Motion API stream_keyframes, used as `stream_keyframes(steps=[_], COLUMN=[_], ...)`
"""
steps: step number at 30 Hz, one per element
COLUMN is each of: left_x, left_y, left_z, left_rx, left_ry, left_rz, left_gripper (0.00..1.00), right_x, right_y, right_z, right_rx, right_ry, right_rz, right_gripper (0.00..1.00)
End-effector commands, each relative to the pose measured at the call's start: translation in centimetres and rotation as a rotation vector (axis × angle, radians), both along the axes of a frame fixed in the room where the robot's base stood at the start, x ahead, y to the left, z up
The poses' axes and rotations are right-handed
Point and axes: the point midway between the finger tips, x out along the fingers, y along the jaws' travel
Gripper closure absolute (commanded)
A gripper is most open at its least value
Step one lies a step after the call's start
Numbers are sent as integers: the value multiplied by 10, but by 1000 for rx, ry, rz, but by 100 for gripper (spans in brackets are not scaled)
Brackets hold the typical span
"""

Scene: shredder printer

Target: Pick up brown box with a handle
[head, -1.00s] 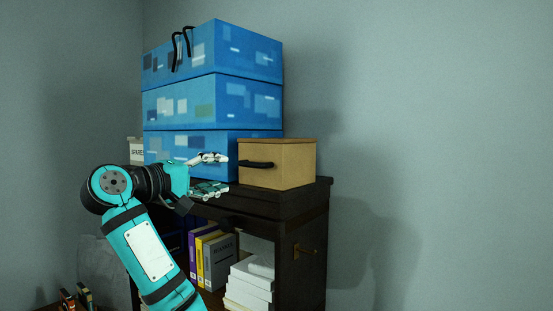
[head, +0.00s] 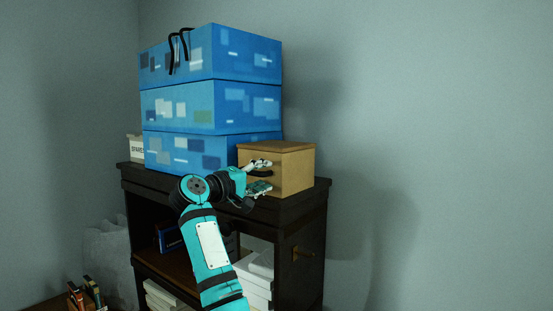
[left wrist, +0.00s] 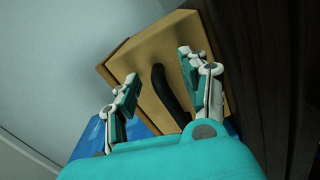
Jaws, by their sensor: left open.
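The brown box (head: 292,170) with a black handle (head: 262,173) on its front sits on the dark cabinet top at its right end. The box also shows in the left wrist view (left wrist: 167,50), with its black handle (left wrist: 166,92) running between my fingers. My left gripper (head: 259,176) is open at the front of the box, its fingers above and below the handle. In the left wrist view the left gripper (left wrist: 157,88) has one finger on each side of the handle; contact cannot be told. My right gripper is not in view.
Blue patterned boxes (head: 211,108) are stacked left of the brown box. A white box (head: 135,147) stands further left. The dark cabinet (head: 305,208) holds white boxes (head: 256,275) on its shelves. Open space lies right of the cabinet.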

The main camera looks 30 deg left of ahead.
Motion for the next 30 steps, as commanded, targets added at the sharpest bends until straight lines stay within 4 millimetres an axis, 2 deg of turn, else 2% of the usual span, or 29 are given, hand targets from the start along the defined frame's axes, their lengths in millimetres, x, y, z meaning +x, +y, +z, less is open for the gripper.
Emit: stream_keyframes(steps=[3, 10, 20, 30], left_x=[8, 8, 8, 8], left_y=[-1, -1, -1, -1], left_z=[1, -1, -1, -1], left_rx=[0, 0, 1, 2], left_ry=[0, 0, 1, 2], left_rz=[1, 1, 0, 0], left_gripper=[54, 56, 99, 100], right_x=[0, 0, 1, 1], right_y=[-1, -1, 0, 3], right_z=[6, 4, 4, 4], right_rx=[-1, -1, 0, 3], right_ry=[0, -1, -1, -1], right_rz=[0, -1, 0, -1], right_gripper=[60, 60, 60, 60])
